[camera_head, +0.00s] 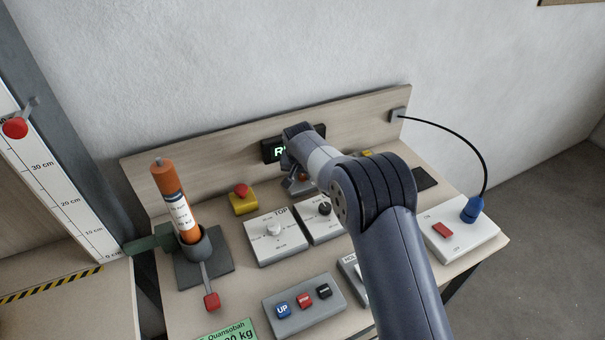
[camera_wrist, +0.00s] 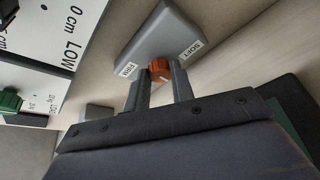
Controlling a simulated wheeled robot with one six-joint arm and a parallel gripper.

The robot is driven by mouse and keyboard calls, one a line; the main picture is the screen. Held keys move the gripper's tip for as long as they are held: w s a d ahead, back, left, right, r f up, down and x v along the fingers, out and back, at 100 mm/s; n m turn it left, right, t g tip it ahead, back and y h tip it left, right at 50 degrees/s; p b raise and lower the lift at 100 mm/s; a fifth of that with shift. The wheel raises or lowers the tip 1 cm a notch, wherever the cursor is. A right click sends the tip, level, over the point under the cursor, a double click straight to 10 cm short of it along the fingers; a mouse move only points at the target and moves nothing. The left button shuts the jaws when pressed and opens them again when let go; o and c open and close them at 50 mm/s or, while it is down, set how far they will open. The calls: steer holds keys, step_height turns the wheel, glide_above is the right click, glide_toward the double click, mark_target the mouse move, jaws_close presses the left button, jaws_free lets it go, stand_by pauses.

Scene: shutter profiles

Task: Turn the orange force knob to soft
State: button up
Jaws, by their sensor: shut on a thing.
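The orange force knob (camera_wrist: 159,67) is on a grey box (camera_wrist: 163,36) in the wrist view. A label reading SOFT (camera_wrist: 193,48) is on one side of the knob, and a label reading FIRM (camera_wrist: 128,70) is on the other. My gripper (camera_wrist: 159,79) is shut on the knob, with one finger on each side. A small pale mark shows on the knob; I cannot tell surely which label it points to. In the head view my arm hides most of the box, and only a little orange (camera_head: 302,177) shows beneath the wrist.
In the head view, a TOP panel (camera_head: 275,235), a yellow box with a red button (camera_head: 242,203) and an orange cylinder (camera_head: 172,195) stand left of my arm. A white switch box (camera_head: 460,242) is right.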

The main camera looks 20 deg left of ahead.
jaws_close()
steer(key=shift+f+n, duration=0.1)
steer(key=shift+n, duration=0.2)
steer(key=shift+n+b, duration=0.4)
steer(key=shift+b, duration=0.1)
steer(key=o, duration=0.6)
jaws_free()
steer(key=b+v, duration=0.2)
steer(key=v, duration=0.9)
steer(key=shift+w+d, duration=0.2)
steer(key=shift+w, duration=0.05)
